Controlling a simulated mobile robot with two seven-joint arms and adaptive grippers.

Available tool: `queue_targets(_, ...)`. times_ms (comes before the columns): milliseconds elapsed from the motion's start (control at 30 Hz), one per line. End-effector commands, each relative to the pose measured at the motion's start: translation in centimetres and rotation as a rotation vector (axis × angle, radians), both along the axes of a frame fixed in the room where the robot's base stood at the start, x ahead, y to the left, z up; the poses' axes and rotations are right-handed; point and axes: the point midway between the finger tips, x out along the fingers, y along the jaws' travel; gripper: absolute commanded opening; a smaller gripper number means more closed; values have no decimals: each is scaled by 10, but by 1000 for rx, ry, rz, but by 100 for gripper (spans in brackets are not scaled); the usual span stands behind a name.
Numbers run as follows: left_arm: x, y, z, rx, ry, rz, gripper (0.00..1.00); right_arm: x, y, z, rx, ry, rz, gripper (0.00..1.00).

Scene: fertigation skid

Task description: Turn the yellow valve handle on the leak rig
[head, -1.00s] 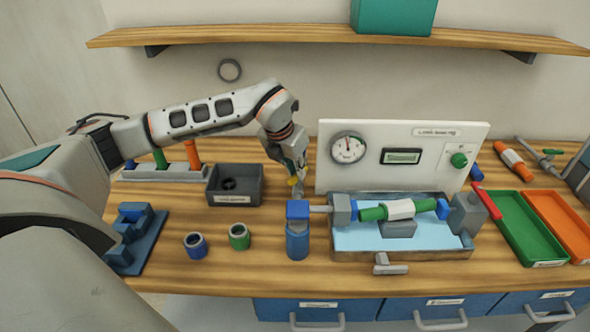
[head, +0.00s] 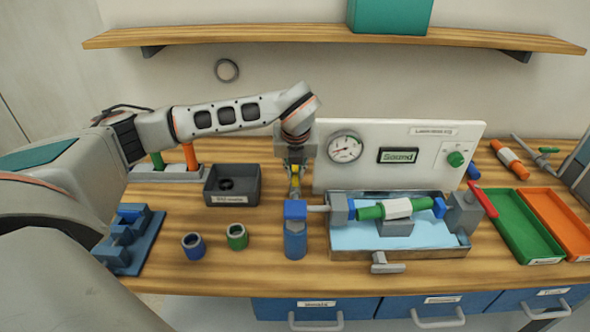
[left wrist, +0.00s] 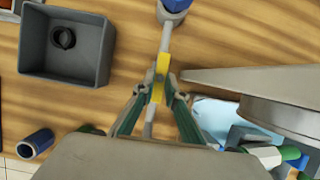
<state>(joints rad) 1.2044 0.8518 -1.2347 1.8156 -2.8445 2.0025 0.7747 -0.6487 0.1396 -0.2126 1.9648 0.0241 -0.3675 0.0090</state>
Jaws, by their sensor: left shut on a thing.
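The leak rig has a white panel (head: 360,172) with a round gauge (head: 345,148), a display (head: 398,155) reading "Sound" and a green knob (head: 455,159). A water tank (head: 400,254) in front holds a green and white fitting (head: 397,208) between clamps. The yellow valve handle (head: 295,186) is left of the panel, behind a blue cylinder (head: 295,240). My left gripper (head: 295,178) points down, shut on the handle. In the left wrist view the fingers (left wrist: 159,95) close on both sides of the yellow handle (left wrist: 160,74). My right gripper is out of view.
A dark grey bin (head: 232,184) with a black ring stands left of the gripper. Blue (head: 193,246) and green (head: 237,237) sleeves stand in front. Green (head: 520,228) and orange (head: 560,222) trays lie at right. The front table strip is mostly clear.

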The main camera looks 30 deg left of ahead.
Motion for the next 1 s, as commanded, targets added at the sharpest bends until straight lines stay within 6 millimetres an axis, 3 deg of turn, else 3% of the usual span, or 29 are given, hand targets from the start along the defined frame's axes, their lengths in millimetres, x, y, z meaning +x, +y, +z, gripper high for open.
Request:
queue_targets(367, 0, 0, 0, 0, 0, 6, 0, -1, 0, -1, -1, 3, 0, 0)
queue_targets(400, 0, 0, 0, 0, 0, 6, 18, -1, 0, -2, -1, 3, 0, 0)
queue_targets(467, 0, 0, 0, -1, 1, 6, 29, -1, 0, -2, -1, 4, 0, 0)
queue_targets(833, 0, 0, 2, -1, 0, 4, 29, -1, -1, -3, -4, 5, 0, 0)
queue_targets(1000, -5, -4, 20, 0, -4, 3, 29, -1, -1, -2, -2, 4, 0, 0)
